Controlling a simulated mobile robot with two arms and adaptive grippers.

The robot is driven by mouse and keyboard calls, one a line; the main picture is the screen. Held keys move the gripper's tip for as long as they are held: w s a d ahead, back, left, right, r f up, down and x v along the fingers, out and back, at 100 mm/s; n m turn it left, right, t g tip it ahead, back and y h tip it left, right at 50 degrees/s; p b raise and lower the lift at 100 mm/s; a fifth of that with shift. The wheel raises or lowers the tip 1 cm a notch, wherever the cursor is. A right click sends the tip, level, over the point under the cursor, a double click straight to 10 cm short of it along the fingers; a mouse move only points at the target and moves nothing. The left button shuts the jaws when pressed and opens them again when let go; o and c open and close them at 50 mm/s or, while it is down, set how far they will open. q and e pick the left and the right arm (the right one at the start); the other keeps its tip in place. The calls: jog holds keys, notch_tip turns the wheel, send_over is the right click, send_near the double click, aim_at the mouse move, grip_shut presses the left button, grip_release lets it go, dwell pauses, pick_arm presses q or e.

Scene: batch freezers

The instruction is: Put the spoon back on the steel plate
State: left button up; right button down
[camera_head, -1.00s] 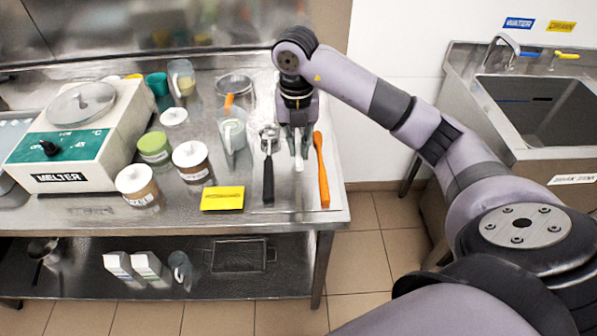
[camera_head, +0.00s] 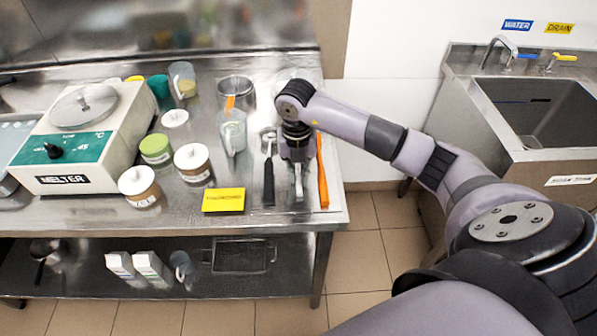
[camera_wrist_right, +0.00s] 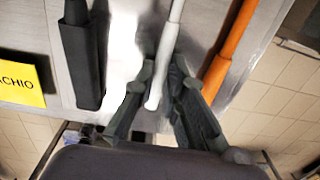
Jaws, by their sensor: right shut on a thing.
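The spoon shows as a pale, slim handle (camera_head: 299,186) below my right gripper (camera_head: 298,165) in the head view. In the right wrist view the pale handle (camera_wrist_right: 168,50) runs between the two fingertips of my right gripper (camera_wrist_right: 163,75), which is shut on it. The spoon's bowl is hidden. The steel plate (camera_head: 283,203) is the flat sheet at the right end of the counter, and its bare surface also shows in the wrist view (camera_wrist_right: 203,28). The spoon is over the plate; I cannot tell whether it touches. My left gripper is not in view.
A black-handled tool (camera_head: 268,183) lies close left of the spoon, and an orange spatula (camera_head: 322,180) close right. A yellow card (camera_head: 223,200), lidded jars (camera_head: 192,162), a jug (camera_head: 232,133) and the melter (camera_head: 75,140) stand further left. The counter ends just right of the spatula.

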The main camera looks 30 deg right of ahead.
aim_at(297, 177)
jog(key=c, duration=1.6)
grip_release()
jog(key=shift+f, duration=0.1)
jog(key=shift+c, duration=0.2)
notch_tip(297, 177, up, 12)
jog(key=b, duration=0.1)
jog(key=shift+r+b, duration=0.2)
jog(key=shift+b, duration=0.15)
jog(key=shift+w, duration=0.1)
